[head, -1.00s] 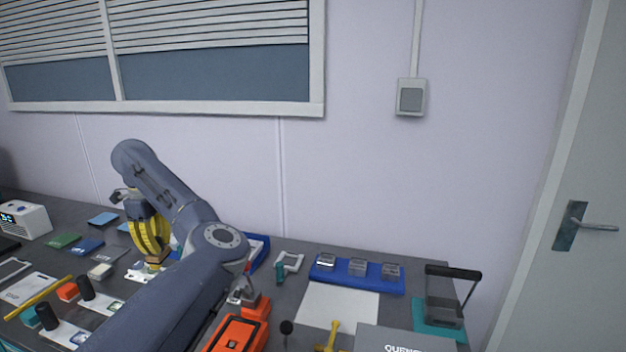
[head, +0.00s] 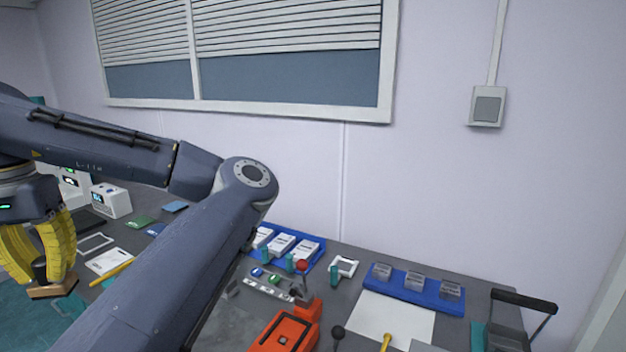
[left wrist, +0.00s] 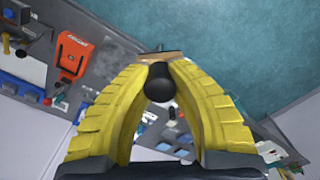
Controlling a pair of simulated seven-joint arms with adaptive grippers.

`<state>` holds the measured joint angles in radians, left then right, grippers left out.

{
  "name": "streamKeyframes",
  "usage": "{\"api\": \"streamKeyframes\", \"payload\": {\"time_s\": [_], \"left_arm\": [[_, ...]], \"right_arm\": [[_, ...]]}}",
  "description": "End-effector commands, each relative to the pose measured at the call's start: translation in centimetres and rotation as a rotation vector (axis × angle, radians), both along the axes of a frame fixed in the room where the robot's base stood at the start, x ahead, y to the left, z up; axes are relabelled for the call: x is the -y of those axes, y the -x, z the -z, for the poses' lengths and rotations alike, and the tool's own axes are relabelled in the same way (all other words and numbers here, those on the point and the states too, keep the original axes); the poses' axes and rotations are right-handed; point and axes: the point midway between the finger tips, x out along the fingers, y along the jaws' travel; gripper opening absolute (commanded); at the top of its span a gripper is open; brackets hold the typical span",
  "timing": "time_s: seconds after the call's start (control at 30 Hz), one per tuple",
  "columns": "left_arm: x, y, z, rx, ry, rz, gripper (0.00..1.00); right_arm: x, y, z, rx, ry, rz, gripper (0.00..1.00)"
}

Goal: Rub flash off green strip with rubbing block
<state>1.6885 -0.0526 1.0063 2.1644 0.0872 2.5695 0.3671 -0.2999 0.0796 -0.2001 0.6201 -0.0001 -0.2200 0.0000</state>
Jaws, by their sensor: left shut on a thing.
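My left gripper (head: 46,270) is at the left edge of the head view, its yellow fingers shut on the black knob of the rubbing block (head: 52,291). The block has a flat tan base and hangs below the fingertips, over the floor beside the bench's front edge. In the left wrist view the black knob (left wrist: 160,84) sits between the fingers, with the tan base partly hidden beyond it. A small flat green piece (head: 139,222) lies on the bench at the back left; I cannot tell whether it is the green strip. My right gripper is not in view.
An orange device (head: 285,334) stands at the front middle. A blue tray (head: 316,262) with white boxes and another blue tray (head: 413,293) with clear blocks lie behind. A yellow rod (head: 112,272) lies at left. My left arm hides much of the bench.

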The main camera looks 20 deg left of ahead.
Motion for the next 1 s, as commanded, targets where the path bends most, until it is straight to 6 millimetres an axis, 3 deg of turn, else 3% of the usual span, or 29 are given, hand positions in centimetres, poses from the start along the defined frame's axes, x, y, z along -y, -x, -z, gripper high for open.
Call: {"api": "streamKeyframes", "payload": {"time_s": [0.1, 0.23, 0.4, 0.57, 0.77, 1.0], "left_arm": [[1.3, 2.5, -0.3, 0.002, -0.001, -0.111, 0.00], [2.2, 4.2, -0.6, 0.002, -0.001, -0.186, 0.00], [2.0, 4.6, -1.3, 0.000, -0.001, -0.205, 0.00], [1.8, 4.7, -0.1, -0.003, 0.001, -0.207, 0.00], [-1.9, 2.1, 1.2, -0.005, 0.002, -0.078, 0.00], [-7.7, -4.6, 4.1, -0.006, 0.003, 0.213, 0.00]], "right_arm": [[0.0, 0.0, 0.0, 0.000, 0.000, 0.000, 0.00], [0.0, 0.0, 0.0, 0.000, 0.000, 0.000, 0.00], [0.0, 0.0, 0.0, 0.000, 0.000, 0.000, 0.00], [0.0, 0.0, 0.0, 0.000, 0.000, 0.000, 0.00], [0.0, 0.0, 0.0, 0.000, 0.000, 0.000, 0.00], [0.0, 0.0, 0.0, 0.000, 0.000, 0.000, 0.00]]}}
